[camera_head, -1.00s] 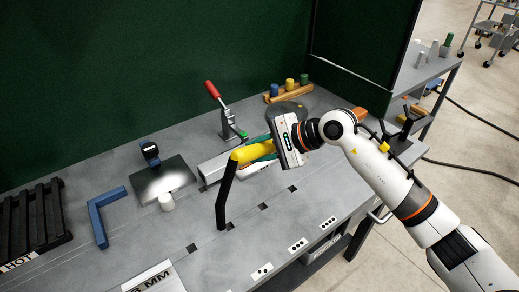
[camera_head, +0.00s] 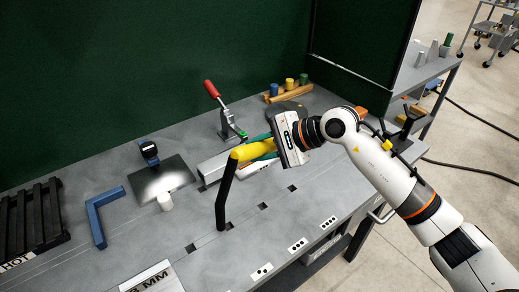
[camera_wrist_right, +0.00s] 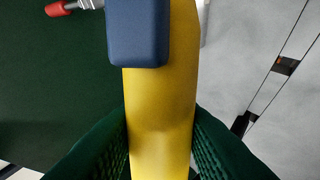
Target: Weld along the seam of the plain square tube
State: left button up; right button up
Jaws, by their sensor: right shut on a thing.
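My right gripper (camera_head: 264,149) is shut around the yellow body of a torch (camera_head: 243,153) with a bent black neck. The neck points down, its lower end over the near part of the bench; whether it touches cannot be told. The plain square tube (camera_head: 212,168), light grey, lies on the bench behind the torch. The torch and gripper hide part of it, and I cannot make out its seam. In the right wrist view the green fingers (camera_wrist_right: 160,150) sit on both sides of the yellow torch body (camera_wrist_right: 160,100), with a dark blue block over its upper part. My left gripper is out of view.
A red-handled toggle clamp (camera_head: 226,118) stands behind the tube. A green wall (camera_head: 150,70) closes the back.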

aim_at(259, 147)
jog(key=shift+r, duration=0.25)
jog(key=shift+s+d+r+p, duration=0.35)
jog(key=shift+s+d+r, duration=0.25)
jog(key=shift+s+r, duration=0.3)
jog(key=shift+s+d+r+p, duration=0.35)
jog(key=shift+s+d+r, duration=0.3)
jog(key=shift+r, duration=0.35)
